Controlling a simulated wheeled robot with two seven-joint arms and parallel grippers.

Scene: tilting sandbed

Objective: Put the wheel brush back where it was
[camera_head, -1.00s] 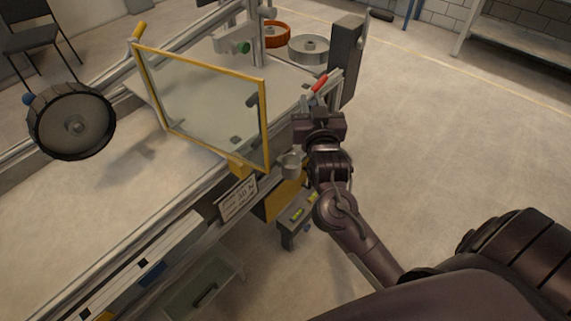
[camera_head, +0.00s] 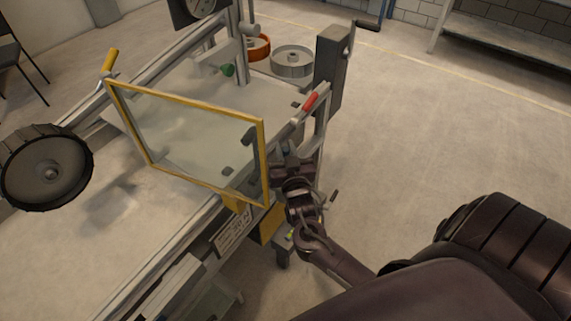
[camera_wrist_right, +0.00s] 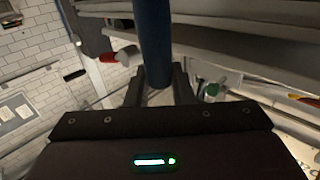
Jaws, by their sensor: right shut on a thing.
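My right gripper (camera_head: 289,163) is beside the right edge of the yellow-framed clear panel in the head view. In the right wrist view my right gripper (camera_wrist_right: 159,88) is shut on a dark blue cylindrical shaft (camera_wrist_right: 154,38), which I take for the wheel brush's handle. The shaft runs up out of the picture; its bristle end does not show. The wheel (camera_head: 46,168), black with a ribbed tread, stands over the sandbed at the left in the head view. My left gripper is not in view.
The yellow-framed panel (camera_head: 264,150) stands between the wheel and my right gripper. A red-tipped lever (camera_head: 310,102) and a grey post (camera_head: 327,75) are just beyond the gripper. A small sign (camera_head: 232,232) hangs on the sandbed's side.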

